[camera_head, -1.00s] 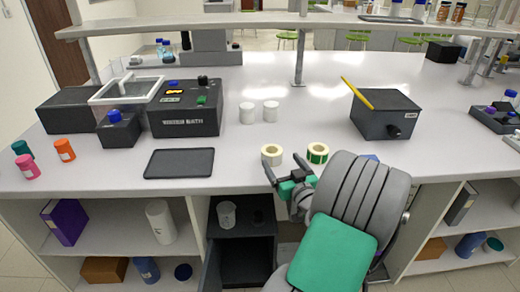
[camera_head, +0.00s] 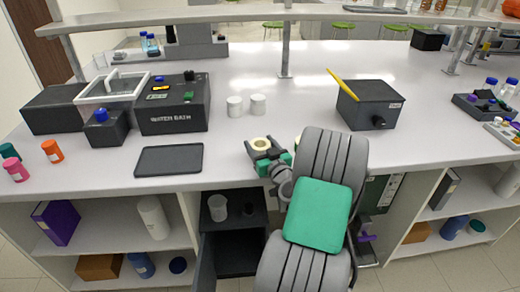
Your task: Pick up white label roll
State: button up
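The white label roll (camera_head: 261,143) stands on the bench near its front edge; only its pale top ring with the dark core hole shows. My gripper (camera_head: 264,149) is at the roll, with its fingers spread on either side of it. The fingers and my wrist hide the roll's lower part, so I cannot tell whether the fingers touch it. No lift off the bench is visible. A second roll with a green edge (camera_head: 298,141) is just to the right, almost wholly hidden behind my arm.
Two white containers (camera_head: 258,104) stand behind the roll. A dark flat tray (camera_head: 169,160) lies to the left, before the water bath (camera_head: 172,105). A dark box (camera_head: 370,105) with a yellow stick is to the right. A shelf (camera_head: 290,16) crosses above.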

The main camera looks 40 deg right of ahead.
jog(key=c, duration=1)
jog(key=shift+r, duration=0.1)
